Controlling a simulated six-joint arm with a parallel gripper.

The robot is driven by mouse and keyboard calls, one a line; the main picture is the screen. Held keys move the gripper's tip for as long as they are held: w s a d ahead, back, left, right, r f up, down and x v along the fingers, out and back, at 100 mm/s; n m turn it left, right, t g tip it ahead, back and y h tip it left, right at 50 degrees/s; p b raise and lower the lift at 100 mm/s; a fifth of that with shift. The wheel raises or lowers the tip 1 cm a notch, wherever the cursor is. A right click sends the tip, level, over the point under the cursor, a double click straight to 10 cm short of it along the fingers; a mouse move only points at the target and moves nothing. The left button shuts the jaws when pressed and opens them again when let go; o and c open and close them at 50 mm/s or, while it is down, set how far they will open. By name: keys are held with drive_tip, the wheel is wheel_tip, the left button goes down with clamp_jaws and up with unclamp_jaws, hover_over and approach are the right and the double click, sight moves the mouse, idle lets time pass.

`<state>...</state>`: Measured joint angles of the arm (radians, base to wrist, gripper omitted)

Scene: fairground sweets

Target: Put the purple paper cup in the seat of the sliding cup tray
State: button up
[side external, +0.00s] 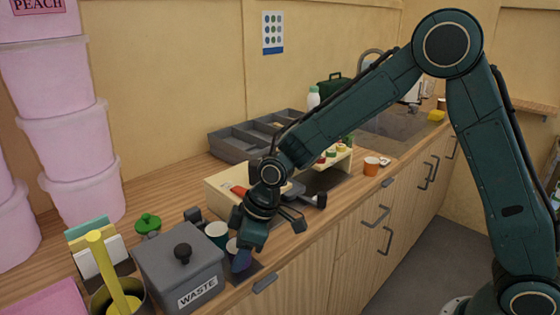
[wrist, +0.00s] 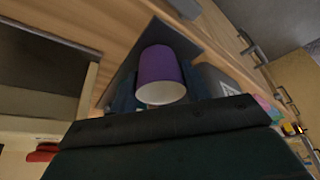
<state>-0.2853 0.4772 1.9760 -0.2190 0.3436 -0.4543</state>
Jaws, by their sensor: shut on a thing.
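The purple paper cup (wrist: 158,68) is between my jaws in the wrist view, its pale rim toward the camera. It is over or on a dark flat mat (wrist: 190,42); I cannot tell whether it touches. In the side view my gripper (side external: 246,246) points down at the counter's front edge, beside the grey waste bin, and mostly hides the cup. My gripper is shut on the purple cup. A cream unit (side external: 216,189) with a dark inside stands behind my gripper, partly hidden by the arm. I cannot make out the tray's seat.
An orange cup (side external: 371,166) stands farther right. A grey divided tray (side external: 240,143) lies at the back. Pink tubs (side external: 70,140) are stacked at left.

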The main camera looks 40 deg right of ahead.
drive_tip(key=shift+f, duration=0.1)
drive_tip(key=o, duration=0.9)
drive_tip(key=shift+o, duration=0.2)
drive_tip(key=shift+f, duration=0.1)
drive_tip(key=v, duration=1.4)
drive_tip(key=shift+s+a, duration=0.1)
drive_tip(key=shift+s, duration=0.05)
